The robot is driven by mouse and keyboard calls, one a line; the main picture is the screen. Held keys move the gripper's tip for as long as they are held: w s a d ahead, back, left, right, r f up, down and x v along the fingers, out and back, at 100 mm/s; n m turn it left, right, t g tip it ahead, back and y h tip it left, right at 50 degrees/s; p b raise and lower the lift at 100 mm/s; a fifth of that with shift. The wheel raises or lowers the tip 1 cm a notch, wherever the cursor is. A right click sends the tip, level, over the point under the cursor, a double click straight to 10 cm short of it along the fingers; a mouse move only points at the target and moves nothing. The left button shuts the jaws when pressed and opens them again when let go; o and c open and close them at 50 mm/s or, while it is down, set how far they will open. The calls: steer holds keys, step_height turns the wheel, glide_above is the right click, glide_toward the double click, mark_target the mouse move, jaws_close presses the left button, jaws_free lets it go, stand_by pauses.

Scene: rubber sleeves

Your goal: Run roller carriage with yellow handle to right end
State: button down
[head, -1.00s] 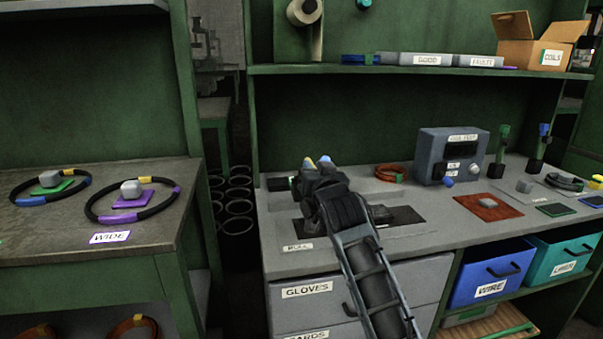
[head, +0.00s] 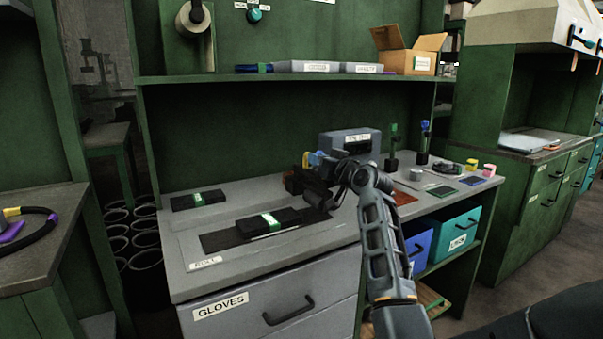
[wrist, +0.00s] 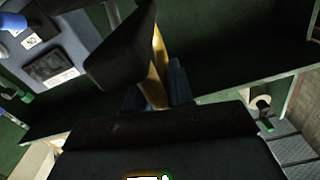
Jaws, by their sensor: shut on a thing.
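My gripper (head: 316,166) is over the right part of the roll area, at the right end of the dark mat (head: 222,241). It is shut on the yellow handle (head: 306,159), whose yellow shows beside the blue fingertips. In the wrist view the yellow handle (wrist: 158,62) runs as a bar up between the fingers of my gripper (wrist: 158,92). The carriage body is mostly hidden behind my dark gripper and arm. A black sleeve (head: 287,216) with a green and white band lies on the mat, left of my gripper.
Another black piece (head: 199,200) with a green label lies at the bench's left. A grey instrument box (head: 346,144) stands just behind my gripper. A reddish mat (head: 402,198), two upright tools (head: 424,141) and small blocks lie to the right. A shelf (head: 290,78) runs above.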

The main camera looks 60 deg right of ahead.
steer(key=shift+s+d+r, duration=0.1)
steer(key=shift+s+d, duration=0.25)
steer(key=shift+d, duration=0.1)
steer(key=c, duration=1.1)
jaws_free()
steer(key=v, duration=0.7)
steer(key=shift+s+a, duration=0.2)
steer(key=shift+s, duration=0.1)
